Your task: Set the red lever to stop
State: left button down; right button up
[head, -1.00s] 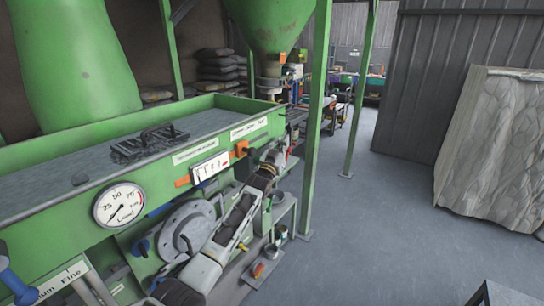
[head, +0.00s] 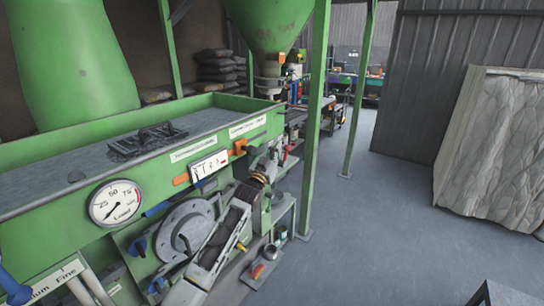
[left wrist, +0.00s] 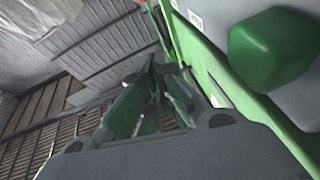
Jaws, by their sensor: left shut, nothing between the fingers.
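My left gripper (head: 268,155) is small and dark in the head view, at the right end of the green machine (head: 60,232). In the left wrist view its fingers (left wrist: 150,95) are together with nothing held. I cannot clearly make out a red lever or its stop mark. A small bit of red (left wrist: 175,5) shows at the top of the left wrist view, above the fingers, and I cannot tell what it belongs to. Orange handles sit on the machine's front, one near the right end (head: 240,147) and one further left (head: 181,180). My right gripper is out of view.
A round load gauge (head: 117,203) and a white scale plate (head: 209,166) are on the machine's front. A green post (head: 317,120) stands just right of the gripper. A rounded green part (left wrist: 270,50) is close in the left wrist view. The floor (head: 390,240) to the right is open.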

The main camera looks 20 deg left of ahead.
pick_arm(q)
jog(key=s, duration=0.3)
jog(key=shift+s+a+f+b, duration=0.1)
jog(key=shift+s+a+b, duration=0.2)
jog(key=shift+a, duration=0.1)
jog(key=shift+f, duration=0.1)
